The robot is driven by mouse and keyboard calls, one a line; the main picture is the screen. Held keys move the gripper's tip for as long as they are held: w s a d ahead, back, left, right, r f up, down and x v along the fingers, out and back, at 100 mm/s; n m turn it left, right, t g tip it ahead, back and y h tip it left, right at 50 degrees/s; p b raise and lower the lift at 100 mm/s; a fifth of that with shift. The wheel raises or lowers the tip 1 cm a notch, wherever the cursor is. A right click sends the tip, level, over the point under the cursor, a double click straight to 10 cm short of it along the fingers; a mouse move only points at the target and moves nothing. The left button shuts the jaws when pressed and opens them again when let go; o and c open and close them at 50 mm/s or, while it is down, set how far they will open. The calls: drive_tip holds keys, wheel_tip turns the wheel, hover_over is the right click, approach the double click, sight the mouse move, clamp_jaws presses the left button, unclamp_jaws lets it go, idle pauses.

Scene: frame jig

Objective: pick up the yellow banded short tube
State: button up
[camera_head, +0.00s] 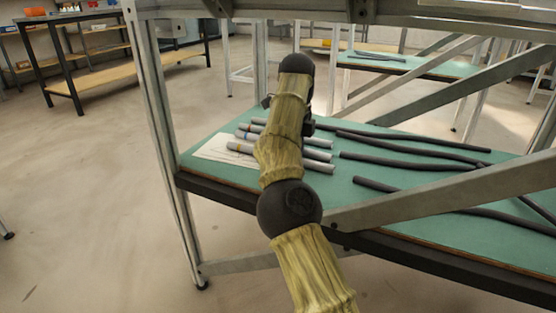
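Several short grey tubes lie side by side on the green table top (345,195), near its left end. The nearest one has a yellowish band near its left end and looks like the yellow banded short tube (240,147). The tube behind it has a bluish band (243,136). My arm crosses in front of the tubes and hides their middles; their right ends show beyond it. Small dark parts show beside my upper arm section, but I cannot make out the gripper's fingers or whether they touch a tube.
A white sheet (212,150) lies under the tubes' left ends. Long dark bars (410,163) lie to the right on the table. A metal frame post (160,120) stands at the left, and a slanted beam (440,192) crosses the front right. Open floor lies left.

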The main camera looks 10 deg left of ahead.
drive_tip(key=shift+c, duration=0.5)
clamp_jaws()
drive_tip(key=shift+r, duration=0.15)
wheel_tip(320, 180, up, 2)
drive_tip(key=shift+p, duration=1.15)
drive_tip(key=shift+r+p, duration=0.9)
drive_tip(key=s+a+p, duration=0.2)
drive_tip(key=s+a, duration=0.1)
drive_tip(key=s, duration=0.5)
drive_tip(key=s+a+p, duration=0.2)
drive_tip(key=s+a, duration=0.1)
drive_tip(key=s, duration=0.6)
drive_tip(key=shift+f, duration=0.3)
drive_tip(key=shift+w, duration=0.1)
